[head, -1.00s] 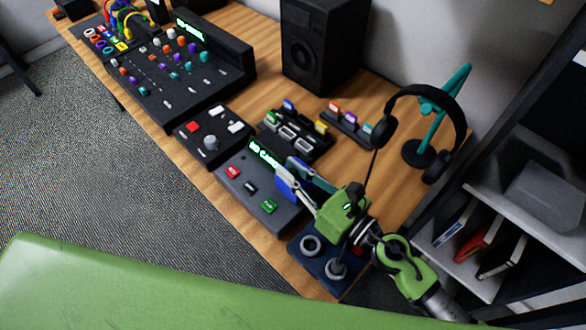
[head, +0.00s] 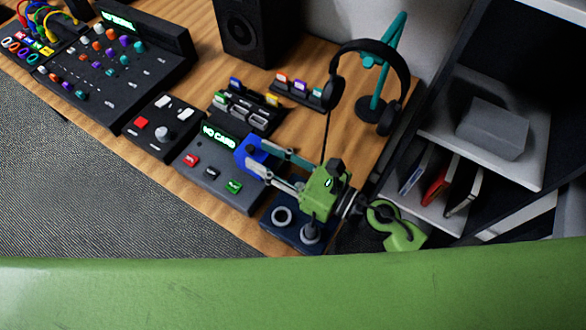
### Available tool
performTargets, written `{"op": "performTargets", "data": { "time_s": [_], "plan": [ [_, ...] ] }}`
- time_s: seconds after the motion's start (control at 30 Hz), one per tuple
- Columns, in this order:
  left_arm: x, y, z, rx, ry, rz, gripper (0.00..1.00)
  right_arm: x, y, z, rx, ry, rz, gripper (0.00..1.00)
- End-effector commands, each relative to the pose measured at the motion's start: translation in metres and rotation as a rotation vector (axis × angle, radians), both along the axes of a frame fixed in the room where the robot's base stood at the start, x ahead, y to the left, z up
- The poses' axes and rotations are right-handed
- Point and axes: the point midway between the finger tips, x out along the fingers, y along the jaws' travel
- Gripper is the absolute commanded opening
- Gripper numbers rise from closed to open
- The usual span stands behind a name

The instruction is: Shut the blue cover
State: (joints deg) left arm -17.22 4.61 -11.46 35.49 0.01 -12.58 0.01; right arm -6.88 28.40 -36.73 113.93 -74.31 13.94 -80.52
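The blue cover (head: 246,153) is at the right end of the grey card console (head: 216,190), beside its green "NO CARD" display (head: 220,138). It appears raised, but its exact angle is hard to tell. My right gripper (head: 258,155) reaches in from the right with its two fingers apart. Its fingertips are at the cover and overlap it in the picture; I cannot tell if they touch it. The fingers hide part of the cover and the console's right end. My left gripper is not in view.
A dark blue box with round knobs (head: 277,232) lies just below my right gripper. A headphone stand (head: 375,95) and a rack of coloured cards (head: 245,112) stand behind. A small black panel (head: 150,140) and a mixer (head: 105,85) fill the left.

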Motion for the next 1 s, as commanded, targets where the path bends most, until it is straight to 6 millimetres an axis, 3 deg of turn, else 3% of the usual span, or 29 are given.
{"op": "performTargets", "data": {
  "time_s": [0.2,0.43,1.0],
  "plan": [
    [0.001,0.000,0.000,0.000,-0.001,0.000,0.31,-0.023,-0.034,-0.001,0.000,0.005,-0.001,0.30],
    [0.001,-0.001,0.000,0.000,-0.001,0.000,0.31,-0.039,-0.058,-0.001,-0.001,0.002,0.000,0.30],
    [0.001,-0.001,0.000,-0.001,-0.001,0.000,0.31,-0.044,-0.064,0.000,0.000,-0.001,0.001,0.30]
  ]
}}
